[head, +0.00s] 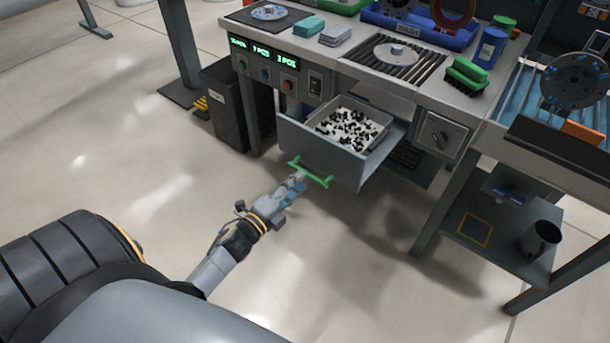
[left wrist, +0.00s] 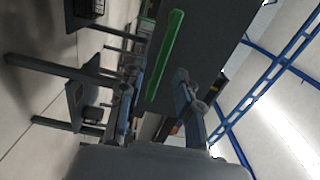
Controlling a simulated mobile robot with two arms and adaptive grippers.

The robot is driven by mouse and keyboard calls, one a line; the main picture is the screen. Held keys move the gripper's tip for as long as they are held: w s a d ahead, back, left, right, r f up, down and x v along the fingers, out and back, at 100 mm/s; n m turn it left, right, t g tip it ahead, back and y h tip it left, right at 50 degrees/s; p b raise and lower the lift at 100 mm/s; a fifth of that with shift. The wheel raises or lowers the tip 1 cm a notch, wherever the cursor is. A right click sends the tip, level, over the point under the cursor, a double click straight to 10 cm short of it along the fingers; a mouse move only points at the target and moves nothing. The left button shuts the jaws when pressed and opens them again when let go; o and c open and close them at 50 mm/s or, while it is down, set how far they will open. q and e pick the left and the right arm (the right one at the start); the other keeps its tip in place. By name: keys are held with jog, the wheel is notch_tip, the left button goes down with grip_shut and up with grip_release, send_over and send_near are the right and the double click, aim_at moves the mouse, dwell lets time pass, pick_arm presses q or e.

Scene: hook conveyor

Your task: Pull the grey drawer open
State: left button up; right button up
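The grey drawer (head: 318,155) stands pulled out from under the workbench, with a green bar handle (head: 316,180) across its front. A light tray (head: 377,128) with many small black parts sits inside it. My left gripper (head: 297,180) is at the handle, its fingertips overlapping the handle's middle in the head view. In the left wrist view the two fingers (left wrist: 158,105) are spread apart, with the green handle (left wrist: 165,55) between and beyond them. I cannot tell whether they touch it. My right gripper is not in view.
A dark bin (head: 232,110) stands on the floor left of the drawer. The bench top (head: 345,63) holds a green brush (head: 466,75) and blue containers. A lower shelf (head: 480,240) with a dark cup (head: 540,238) is at the right. The floor before the drawer is clear.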

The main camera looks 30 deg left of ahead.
pick_arm(q)
jog(key=s, duration=0.7)
jog(key=shift+a, duration=0.3)
jog(key=s+d+f+n+g+y+p, duration=0.15)
jog(key=s+f+n+g+p, duration=0.3)
jog(key=f, duration=0.55)
jog(key=s+d+f+n+g+y+p, duration=0.15)
jog(key=s+f+n+g+p, duration=0.35)
jog(key=f, duration=0.5)
jog(key=s+d+f+n+g+p, duration=0.2)
jog(key=s+f, duration=0.3)
jog(key=s, duration=0.7)
jog(key=s+d+f+n+g+h+p, duration=0.1)
jog(key=s+d+f+n+g, duration=0.4)
jog(key=s, duration=0.8)
jog(key=shift+p, duration=0.65)
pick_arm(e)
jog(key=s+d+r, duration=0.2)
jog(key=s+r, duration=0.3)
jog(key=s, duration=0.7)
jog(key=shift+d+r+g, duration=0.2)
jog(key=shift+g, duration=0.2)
